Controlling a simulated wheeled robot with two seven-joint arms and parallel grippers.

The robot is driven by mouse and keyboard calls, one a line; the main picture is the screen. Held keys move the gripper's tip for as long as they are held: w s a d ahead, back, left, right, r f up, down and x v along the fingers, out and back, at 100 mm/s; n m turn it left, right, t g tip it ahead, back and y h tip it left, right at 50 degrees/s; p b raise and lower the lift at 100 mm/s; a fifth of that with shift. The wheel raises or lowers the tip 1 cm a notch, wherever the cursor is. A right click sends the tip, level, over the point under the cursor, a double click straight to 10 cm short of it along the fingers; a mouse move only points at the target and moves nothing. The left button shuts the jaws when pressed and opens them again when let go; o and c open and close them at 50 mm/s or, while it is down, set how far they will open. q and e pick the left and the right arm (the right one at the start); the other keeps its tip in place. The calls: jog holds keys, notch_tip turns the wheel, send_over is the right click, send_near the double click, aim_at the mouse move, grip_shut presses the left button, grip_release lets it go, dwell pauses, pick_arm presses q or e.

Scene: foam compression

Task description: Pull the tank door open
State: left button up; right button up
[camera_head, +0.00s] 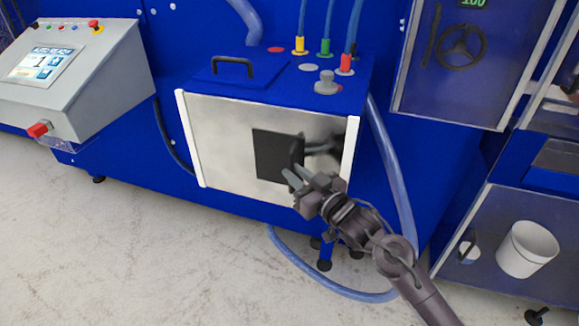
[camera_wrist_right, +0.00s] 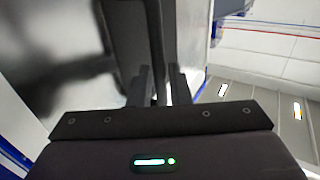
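The tank door (camera_head: 222,135) is the shiny silver front panel of the blue tank. It stands flush with the tank's front, between two white edge strips, and looks closed. A dark plate (camera_head: 270,155) with an upright black handle (camera_head: 297,151) sits right of its middle. My right gripper (camera_head: 293,176) is at the handle. In the right wrist view, its two fingers (camera_wrist_right: 160,88) are close together on either side of the dark handle bar (camera_wrist_right: 155,40) and look closed on it. The fingertip contact is partly hidden. My left gripper is not in view.
The tank top (camera_head: 210,72) carries a black lid handle, coloured hose fittings and a grey knob. A blue hose (camera_head: 392,170) runs down the right side and loops over the floor. A control console (camera_head: 75,75) stands left. The floor (camera_head: 150,240) in front is clear.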

jog(key=shift+x, duration=1.15)
jog(key=shift+c, duration=0.4)
grip_shut()
